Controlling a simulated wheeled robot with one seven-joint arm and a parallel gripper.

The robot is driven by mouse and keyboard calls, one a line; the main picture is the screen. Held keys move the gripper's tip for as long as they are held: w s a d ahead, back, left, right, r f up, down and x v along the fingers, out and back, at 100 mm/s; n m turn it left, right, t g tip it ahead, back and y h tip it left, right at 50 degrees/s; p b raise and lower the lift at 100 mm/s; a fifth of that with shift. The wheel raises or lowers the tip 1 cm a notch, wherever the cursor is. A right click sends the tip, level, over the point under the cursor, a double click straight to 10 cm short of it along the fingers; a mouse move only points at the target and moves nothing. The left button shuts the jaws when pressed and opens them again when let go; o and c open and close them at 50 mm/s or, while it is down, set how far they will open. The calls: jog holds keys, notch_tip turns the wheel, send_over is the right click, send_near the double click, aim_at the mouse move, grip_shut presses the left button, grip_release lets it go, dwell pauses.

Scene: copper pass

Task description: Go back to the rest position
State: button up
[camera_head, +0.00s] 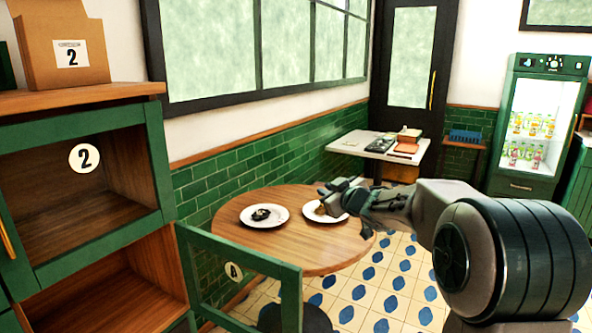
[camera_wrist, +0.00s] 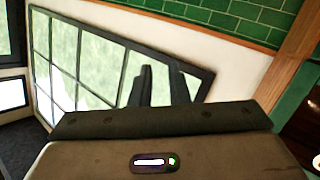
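My gripper (camera_head: 335,190) is held out in front of me, above the round wooden table (camera_head: 300,259) in the head view. It overlaps part of the right-hand plate in that picture. In the wrist view my two dark fingers (camera_wrist: 162,86) stand a little apart, with the window showing between them and nothing held. My arm reaches in from the right side of the head view. The wrist camera is tilted and looks toward the window (camera_wrist: 90,75) and green wall tiles (camera_wrist: 235,15).
Two white plates with dark food, a left one (camera_head: 264,216) and a right one (camera_head: 312,213), lie on the table. A green chair (camera_head: 240,262) stands in front of it. A green shelf unit (camera_head: 160,170) is at left. A small table (camera_head: 378,150) and lit fridge (camera_head: 535,125) stand behind.

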jog(key=s+d+m+g+h+p, duration=0.2)
jog(key=s+d+m+h, duration=0.4)
jog(key=s, duration=0.4)
jog(key=s+f+m+g+p, duration=0.1)
jog(key=s+f+g, duration=0.2)
jog(key=s, duration=0.7)
jog(key=s+f+m+g+p, duration=0.1)
jog(key=s+f+g, duration=0.2)
jog(key=s, duration=0.8)
jog(key=s+f+m+g+p, duration=0.1)
jog(key=s+f+g, duration=0.1)
jog(key=s, duration=0.8)
jog(key=shift+s+d+f+g+h, duration=0.2)
jog(key=shift+s+f+g+h, duration=0.15)
jog(key=shift+g, duration=0.45)
jog(key=shift+w, duration=0.1)
